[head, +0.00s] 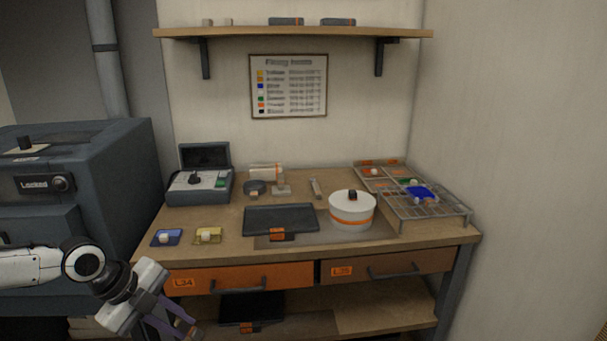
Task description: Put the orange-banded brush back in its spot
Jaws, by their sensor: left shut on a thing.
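My left gripper (182,326) is at the lower left, in front of the workbench and below its top. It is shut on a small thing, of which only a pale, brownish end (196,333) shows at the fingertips. I cannot tell whether that is the orange-banded brush. A white piece with an orange band (263,171) is at the back of the bench, by a small stand (281,188). A slim grey piece (315,187) lies right of it. No brush is clearly recognisable on the bench, and my right gripper is not in view.
The bench (185,217) holds a grey device (200,188), blue (167,238) and yellow (208,235) pieces, a dark tray (281,218), a white pot (351,212) and a wire rack (425,207). A dark cabinet (70,175) stands left. Drawers (245,278) front the bench.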

